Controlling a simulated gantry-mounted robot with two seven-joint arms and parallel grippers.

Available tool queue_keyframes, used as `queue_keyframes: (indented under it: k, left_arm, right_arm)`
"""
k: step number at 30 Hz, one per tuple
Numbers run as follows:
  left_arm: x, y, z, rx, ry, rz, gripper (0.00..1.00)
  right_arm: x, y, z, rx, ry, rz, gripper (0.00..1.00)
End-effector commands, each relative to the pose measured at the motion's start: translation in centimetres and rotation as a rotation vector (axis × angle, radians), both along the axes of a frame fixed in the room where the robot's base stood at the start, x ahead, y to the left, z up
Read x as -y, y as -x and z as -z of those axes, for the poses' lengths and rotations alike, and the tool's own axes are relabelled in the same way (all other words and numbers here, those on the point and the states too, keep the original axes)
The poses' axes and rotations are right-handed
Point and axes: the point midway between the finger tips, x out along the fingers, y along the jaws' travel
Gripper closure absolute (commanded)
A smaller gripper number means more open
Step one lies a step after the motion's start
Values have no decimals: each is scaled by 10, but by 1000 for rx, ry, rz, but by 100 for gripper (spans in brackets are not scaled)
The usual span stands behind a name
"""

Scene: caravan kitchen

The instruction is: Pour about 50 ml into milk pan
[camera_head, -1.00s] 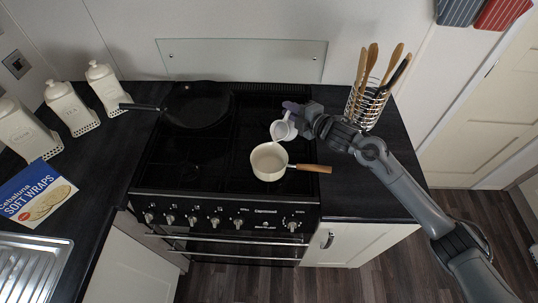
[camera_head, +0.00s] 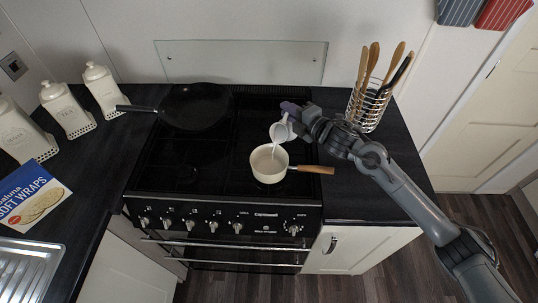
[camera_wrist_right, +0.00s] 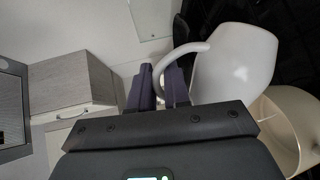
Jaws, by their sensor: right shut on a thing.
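A small white jug (camera_head: 279,132) is in my right gripper (camera_head: 292,113), which is shut on its handle. The jug is tilted, its lip towards the lower left, above the cream milk pan (camera_head: 269,172). A thin pale streak runs from the lip towards the pan's inside. The pan stands on the hob, its wooden handle (camera_head: 312,169) pointing right. In the right wrist view the fingers (camera_wrist_right: 160,85) grip the jug handle, and the jug (camera_wrist_right: 235,65) hides part of the pan (camera_wrist_right: 292,125). The liquid level in the jug cannot be seen. My left gripper is not in view.
A black frying pan (camera_head: 196,106) sits at the hob's back left. A wire holder (camera_head: 368,108) with wooden utensils stands close behind my right arm. White canisters (camera_head: 66,110) and a soft wraps pack (camera_head: 31,196) are on the left counter. The hob's front left is clear.

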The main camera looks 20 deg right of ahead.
Motion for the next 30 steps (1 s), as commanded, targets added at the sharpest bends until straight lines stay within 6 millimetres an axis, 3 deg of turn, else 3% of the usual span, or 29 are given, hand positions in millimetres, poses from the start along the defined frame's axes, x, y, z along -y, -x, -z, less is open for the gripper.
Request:
queue_keyframes:
  k: [30]
  left_arm:
    - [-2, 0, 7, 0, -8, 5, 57]
  right_arm:
    - [-1, 1, -5, 29, 35, 1, 100]
